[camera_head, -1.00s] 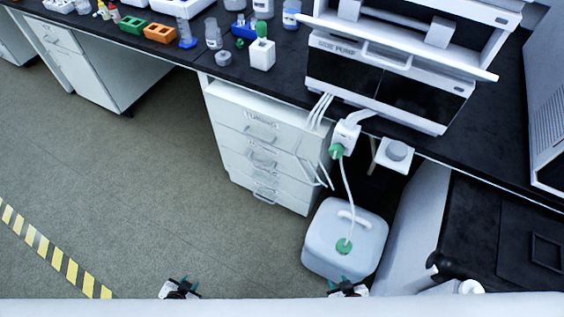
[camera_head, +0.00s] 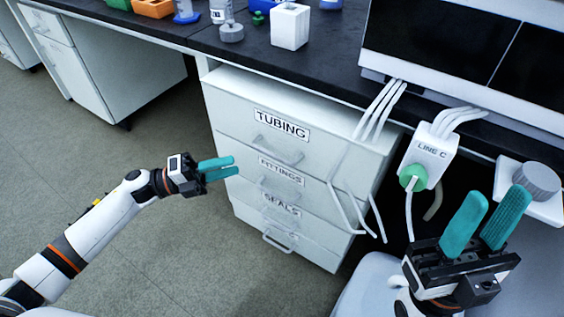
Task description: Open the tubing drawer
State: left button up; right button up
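The tubing drawer (camera_head: 240,118) is the top drawer of a white cabinet under the black bench, with a "TUBING" label and a bar handle (camera_head: 277,151) below it. It looks shut, flush with the drawers under it. My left gripper (camera_head: 234,168) is left of the drawer front, its teal fingers pointing right with a narrow gap between them and nothing held. It is apart from the handle in the picture. My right gripper (camera_head: 497,218) is at the lower right, teal fingers pointing up, spread and empty, away from the drawer.
Drawers labelled "FITTINGS" (camera_head: 281,173) and "SEALS" (camera_head: 281,205) lie below. White tubes (camera_head: 375,115) hang over the cabinet's right side. A white "LINE C" block (camera_head: 429,150) with a green knob is right of it. Floor (camera_head: 170,240) left of the cabinet is clear.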

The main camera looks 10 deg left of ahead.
aim_at(272, 155)
pick_arm(q)
jog(key=b+x, duration=0.1)
jog(key=x, duration=1)
jog(key=shift+w, duration=0.15)
grip_shut()
